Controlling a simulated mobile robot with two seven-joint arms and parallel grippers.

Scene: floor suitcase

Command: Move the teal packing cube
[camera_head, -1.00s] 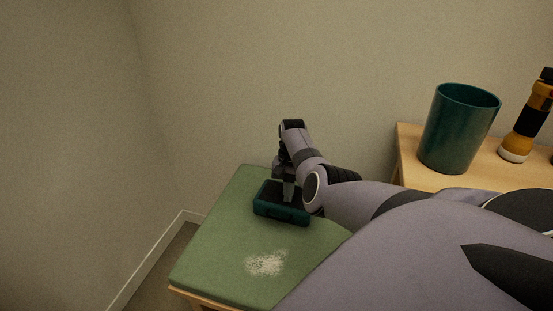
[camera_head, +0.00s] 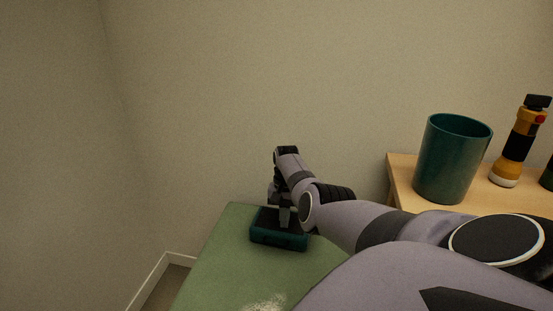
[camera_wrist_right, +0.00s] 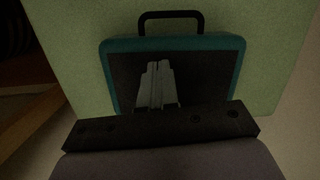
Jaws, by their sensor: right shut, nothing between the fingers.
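The teal packing cube (camera_head: 279,238) lies on the green cushioned bench top, near its far edge. It has a dark top panel, a teal border and a black handle, which shows in the right wrist view, where the cube (camera_wrist_right: 236,75) fills the middle. My right gripper (camera_head: 284,222) points down over the cube's dark top. In the right wrist view its fingers (camera_wrist_right: 158,68) are together with nothing between them. I cannot tell whether the fingertips touch the panel. My left gripper is not in view.
The green bench top (camera_head: 224,262) has a white powdery patch (camera_head: 265,303) at the front. A wooden table (camera_head: 402,172) at the right holds a teal bin (camera_head: 452,165) and an orange and black flashlight (camera_head: 518,143). A beige wall stands close behind.

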